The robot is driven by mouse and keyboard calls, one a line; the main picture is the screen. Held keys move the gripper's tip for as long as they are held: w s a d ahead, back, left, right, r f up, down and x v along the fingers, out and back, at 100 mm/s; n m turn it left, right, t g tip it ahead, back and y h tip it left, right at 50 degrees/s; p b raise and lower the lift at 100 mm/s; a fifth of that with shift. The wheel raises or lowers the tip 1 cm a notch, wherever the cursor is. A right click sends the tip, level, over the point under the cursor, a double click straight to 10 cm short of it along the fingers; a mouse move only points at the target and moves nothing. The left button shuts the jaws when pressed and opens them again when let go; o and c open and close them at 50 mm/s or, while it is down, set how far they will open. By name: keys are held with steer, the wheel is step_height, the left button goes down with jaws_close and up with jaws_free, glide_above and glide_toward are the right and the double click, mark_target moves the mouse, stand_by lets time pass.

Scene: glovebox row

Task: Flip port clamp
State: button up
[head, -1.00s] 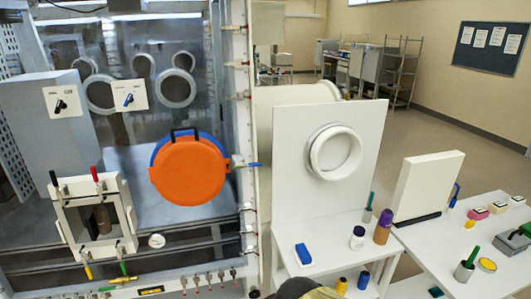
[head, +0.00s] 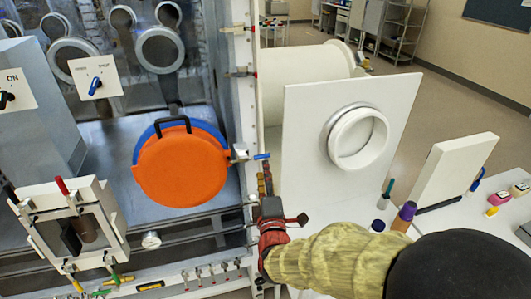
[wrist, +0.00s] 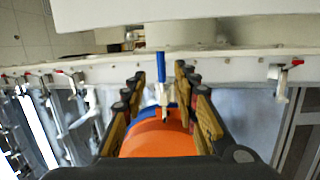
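The port clamp (head: 240,153) is a small metal latch with a blue handle (head: 262,156) pointing right, on the white frame beside the round orange port cover (head: 182,168). The cover has a black grip and a blue rim behind it. My gripper (head: 266,182) is just below the blue handle in the head view. In the wrist view my gripper (wrist: 159,80) is open, with yellow-padded fingers either side of the line to the blue handle (wrist: 161,66) and the orange cover (wrist: 158,139). Whether the fingers touch the handle cannot be told.
Several red-handled clamps line the white frame (wrist: 228,62). A smaller square hatch (head: 35,222) is at lower left. A white panel with a round port (head: 358,138) stands right of the frame, near my arm. Bottles stand on the white table at right.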

mark_target(263, 156)
steer(key=w, duration=0.8)
steer(key=shift+a+r+b, duration=0.15)
steer(key=shift+a+b, duration=0.25)
steer(key=shift+c, duration=1)
jaws_close()
